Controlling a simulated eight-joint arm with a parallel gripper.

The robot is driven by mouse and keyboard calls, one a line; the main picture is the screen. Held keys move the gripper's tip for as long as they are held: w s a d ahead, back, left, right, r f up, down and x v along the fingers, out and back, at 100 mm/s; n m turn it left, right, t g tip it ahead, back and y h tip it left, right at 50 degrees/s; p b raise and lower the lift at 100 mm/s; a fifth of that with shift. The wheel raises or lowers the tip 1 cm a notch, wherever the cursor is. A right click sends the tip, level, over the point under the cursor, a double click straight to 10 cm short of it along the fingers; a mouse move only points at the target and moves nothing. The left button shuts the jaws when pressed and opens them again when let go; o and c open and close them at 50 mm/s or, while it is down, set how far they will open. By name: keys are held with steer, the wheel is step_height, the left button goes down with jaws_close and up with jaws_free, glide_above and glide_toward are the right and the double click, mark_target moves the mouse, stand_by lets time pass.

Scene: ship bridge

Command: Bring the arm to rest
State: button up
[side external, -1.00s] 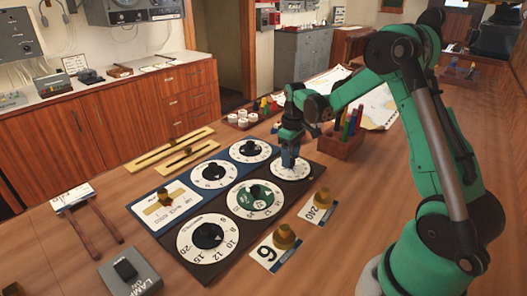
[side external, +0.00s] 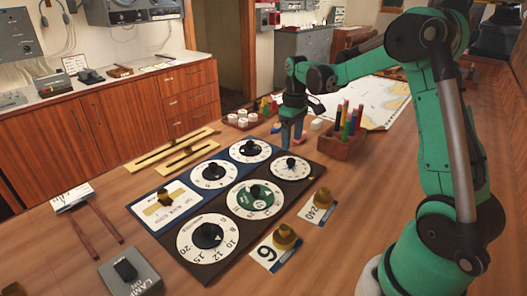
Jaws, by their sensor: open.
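My green arm reaches in from the right. My gripper (side external: 291,142) points down, with its blue fingers apart and nothing seen between them. It hangs above the far right corner of the dial panel (side external: 212,272), over or just behind the white dial (side external: 279,171) there. It looks clear of that dial's dark knob (side external: 291,163). The green-centred dial (side external: 256,197) and the nearest dial (side external: 207,237) are in plain view.
A wooden pen box (side external: 342,147) stands right of my gripper, with a chart (side external: 385,97) behind. A tray with white cups (side external: 243,119) is left. Brass weights (side external: 322,198) stand on cards in front. Free tabletop lies front right.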

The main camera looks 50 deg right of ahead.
steer(key=s+a+r+t, duration=0.2)
steer(key=s+a+t, duration=0.1)
steer(key=a, duration=0.6)
steer(key=s+a+r+t, duration=0.3)
steer(key=s+a+t, duration=0.1)
steer(key=a, duration=0.5)
steer(key=shift+s+r+m, duration=0.2)
steer(key=shift+s+m, duration=0.2)
steer(key=shift+s, duration=0.05)
